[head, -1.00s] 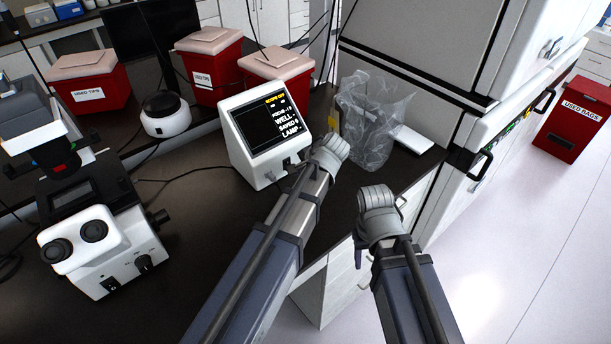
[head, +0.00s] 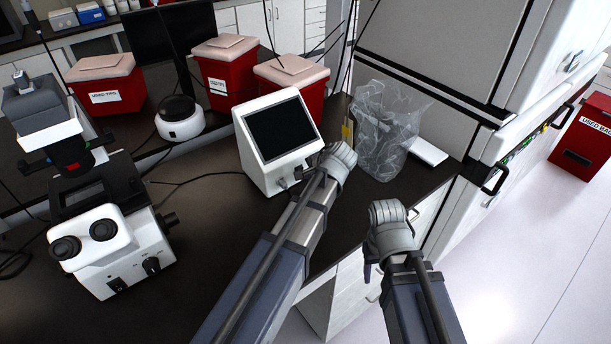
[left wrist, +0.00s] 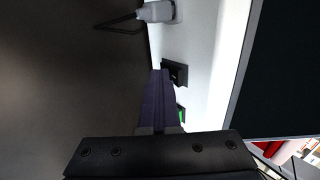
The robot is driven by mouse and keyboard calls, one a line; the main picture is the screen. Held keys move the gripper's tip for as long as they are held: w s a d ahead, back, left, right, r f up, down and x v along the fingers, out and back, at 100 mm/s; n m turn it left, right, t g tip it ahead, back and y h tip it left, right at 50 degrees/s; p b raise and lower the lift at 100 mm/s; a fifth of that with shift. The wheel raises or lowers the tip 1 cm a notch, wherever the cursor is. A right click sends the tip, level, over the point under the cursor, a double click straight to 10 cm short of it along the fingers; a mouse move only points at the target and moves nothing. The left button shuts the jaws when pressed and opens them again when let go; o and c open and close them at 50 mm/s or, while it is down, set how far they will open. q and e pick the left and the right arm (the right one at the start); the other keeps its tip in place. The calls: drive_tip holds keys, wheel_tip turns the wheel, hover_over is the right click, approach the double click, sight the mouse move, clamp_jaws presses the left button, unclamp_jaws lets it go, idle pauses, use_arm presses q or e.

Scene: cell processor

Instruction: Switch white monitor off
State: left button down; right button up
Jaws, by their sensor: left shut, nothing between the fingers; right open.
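The white monitor (head: 263,173) stands on the dark bench, and its screen (head: 281,130) is dark and blank. In the left wrist view, its white front (left wrist: 205,60) carries a black switch (left wrist: 176,72) with a green mark below it. My left gripper (head: 297,176) is at the lower front of the monitor, mostly hidden by my arm. The left wrist view shows its fingers (left wrist: 160,82) shut and empty, the tip beside the switch; contact cannot be told. My right gripper (head: 369,270) is open, off the bench's front edge, its fingers largely hidden.
A microscope (head: 105,250) stands at left. Red bins (head: 222,80) and a round white device (head: 180,125) stand behind the monitor. A clear bag (head: 385,135) stands to its right, near a large white cabinet (head: 440,60). The bench between microscope and monitor is clear except for a cable.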

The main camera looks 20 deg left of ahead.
use_arm(q)
drive_tip(key=shift+r, duration=0.15)
use_arm(e)
drive_tip(key=shift+r, duration=0.1)
use_arm(q)
drive_tip(key=shift+r+p, duration=0.75)
drive_tip(key=shift+p, duration=0.1)
use_arm(e)
drive_tip(key=shift+r, duration=0.7)
